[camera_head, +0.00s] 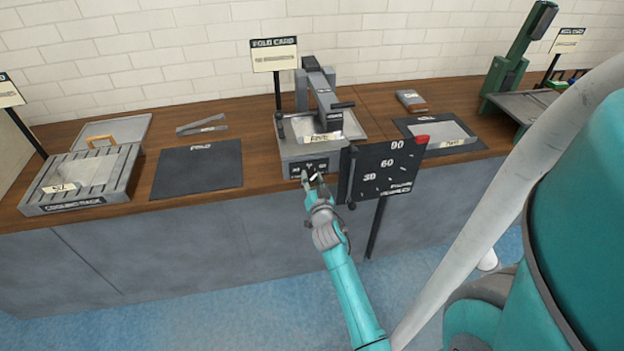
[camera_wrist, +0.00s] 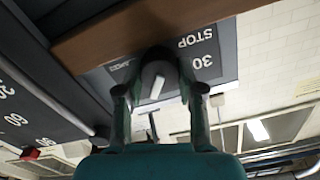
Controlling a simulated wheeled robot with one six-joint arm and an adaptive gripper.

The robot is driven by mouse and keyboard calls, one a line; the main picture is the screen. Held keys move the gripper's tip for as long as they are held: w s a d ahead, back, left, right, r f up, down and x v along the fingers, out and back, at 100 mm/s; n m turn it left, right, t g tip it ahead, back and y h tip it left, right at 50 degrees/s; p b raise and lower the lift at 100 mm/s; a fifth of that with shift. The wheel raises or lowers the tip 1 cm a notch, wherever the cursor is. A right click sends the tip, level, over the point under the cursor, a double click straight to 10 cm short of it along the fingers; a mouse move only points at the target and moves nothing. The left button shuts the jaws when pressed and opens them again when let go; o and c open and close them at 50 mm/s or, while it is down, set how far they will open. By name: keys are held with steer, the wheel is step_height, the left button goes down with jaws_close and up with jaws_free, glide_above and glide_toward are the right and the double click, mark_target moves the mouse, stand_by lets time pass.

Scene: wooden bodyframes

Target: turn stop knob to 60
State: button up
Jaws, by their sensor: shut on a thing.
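The stop knob (camera_wrist: 158,72) is dark and round with a white pointer mark, on the front panel of the grey folding machine (camera_head: 296,150). In the wrist view my gripper (camera_wrist: 160,95) has one finger on each side of the knob and is shut on it. The panel shows upside down there, with the words STOP and 30 beside the knob. The pointer stands at a slant; which number it marks, I cannot tell. In the head view my gripper (camera_head: 312,182) reaches the machine's front and largely hides the knob.
A dark board (camera_head: 385,172) marked 30, 60 and 90 with a red tab stands just right of my gripper. A cooling rack (camera_head: 75,206), a black fold mat (camera_head: 197,168) and a tray (camera_head: 440,133) lie on the wooden counter. The floor before the counter is clear at left.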

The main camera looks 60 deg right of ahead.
steer(key=shift+n, duration=0.3)
steer(key=n, duration=0.3)
steer(key=shift+w+n, duration=0.1)
steer(key=shift+n, duration=1.9)
steer(key=o, duration=1.1)
steer(key=shift+o, duration=0.2)
steer(key=shift+a, duration=0.1)
steer(key=v, duration=1.2)
